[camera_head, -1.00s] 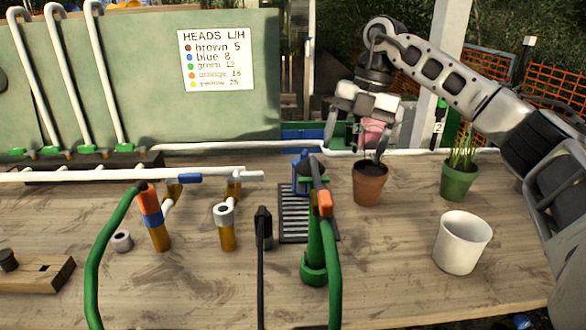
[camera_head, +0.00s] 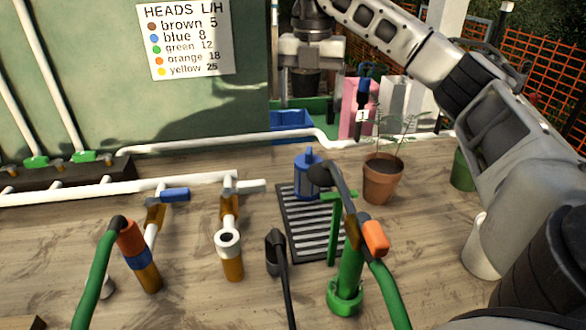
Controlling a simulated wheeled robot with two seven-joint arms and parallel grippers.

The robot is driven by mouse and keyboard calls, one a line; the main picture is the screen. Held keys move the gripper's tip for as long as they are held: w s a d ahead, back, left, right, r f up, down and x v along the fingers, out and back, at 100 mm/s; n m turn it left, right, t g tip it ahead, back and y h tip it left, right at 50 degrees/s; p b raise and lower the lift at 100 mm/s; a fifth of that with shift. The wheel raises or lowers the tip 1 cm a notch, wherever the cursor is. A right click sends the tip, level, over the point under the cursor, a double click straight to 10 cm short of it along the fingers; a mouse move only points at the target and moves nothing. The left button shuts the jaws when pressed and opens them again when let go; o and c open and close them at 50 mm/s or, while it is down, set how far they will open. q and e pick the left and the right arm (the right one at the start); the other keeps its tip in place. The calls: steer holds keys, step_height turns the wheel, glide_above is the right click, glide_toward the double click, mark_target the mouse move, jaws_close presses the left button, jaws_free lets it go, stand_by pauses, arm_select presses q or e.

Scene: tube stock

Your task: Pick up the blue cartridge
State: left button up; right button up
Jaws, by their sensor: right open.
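The blue cartridge (camera_head: 307,174) stands upright at the far end of a black slatted tray (camera_head: 305,240) on the wooden bench. It is a blue cylinder with a narrower top, and a dark hose end partly overlaps its right side. My right gripper (camera_head: 308,88) hangs at the top of the view, pointing down, above and behind the cartridge. Its fingers are apart with nothing held between them. It is clear of the cartridge. My left gripper is not in view.
A green stand (camera_head: 346,285) with an orange-collared hose (camera_head: 375,238) rises close to the tray's right side. A potted plant (camera_head: 381,182) stands right of the cartridge. A white pipe (camera_head: 240,142) runs behind it. A black nozzle (camera_head: 275,252) stands left of the tray.

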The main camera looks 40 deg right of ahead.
mark_target(309, 162)
steer(key=f, duration=0.3)
steer(key=f+b, duration=0.1)
steer(key=f, duration=0.2)
steer(key=s+f+b, duration=0.1)
steer(key=f, duration=0.2)
steer(key=shift+f, duration=0.1)
steer(key=shift+w+a+f, duration=0.1)
steer(key=shift+a+f, duration=0.05)
steer(key=shift+f, duration=1.3)
steer(key=shift+w+a+f, duration=0.1)
steer(key=shift+f, duration=1.3)
steer(key=c, duration=1.1)
